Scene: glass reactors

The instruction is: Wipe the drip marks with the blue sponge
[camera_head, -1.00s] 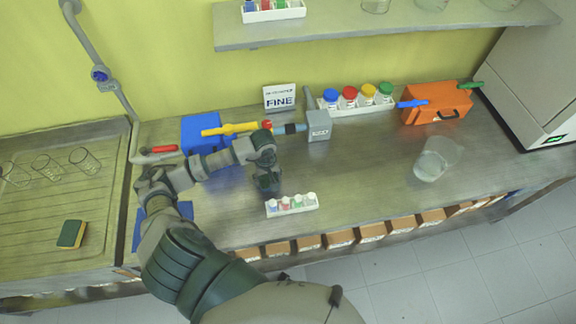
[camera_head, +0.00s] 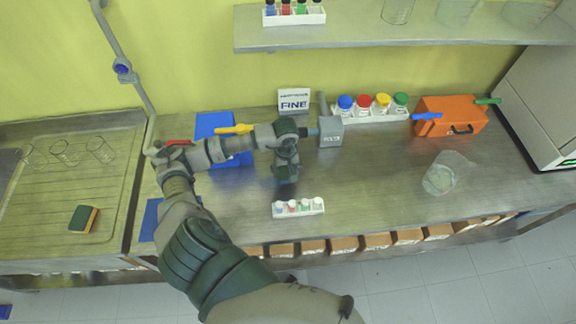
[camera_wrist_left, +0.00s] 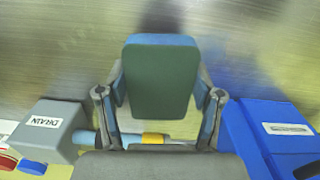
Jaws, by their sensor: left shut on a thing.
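My left gripper (camera_head: 286,172) is over the steel counter (camera_head: 380,180), behind the small white vial rack. In the left wrist view it (camera_wrist_left: 160,100) is shut on the blue sponge (camera_wrist_left: 160,85), its fingers on both sides. The sponge has a blue edge and a dark green face toward the camera. In the head view the sponge is too hidden to make out. I cannot tell whether it touches the counter. I cannot make out clear drip marks. My right gripper is not in view.
A grey DRAIN block (camera_wrist_left: 48,128) and a blue box (camera_wrist_left: 280,135) flank the gripper. A vial rack (camera_head: 298,207), a jar rack (camera_head: 370,115), a beaker (camera_head: 440,178) and an orange case (camera_head: 455,117) stand around. Another sponge (camera_head: 83,219) lies on the drainboard.

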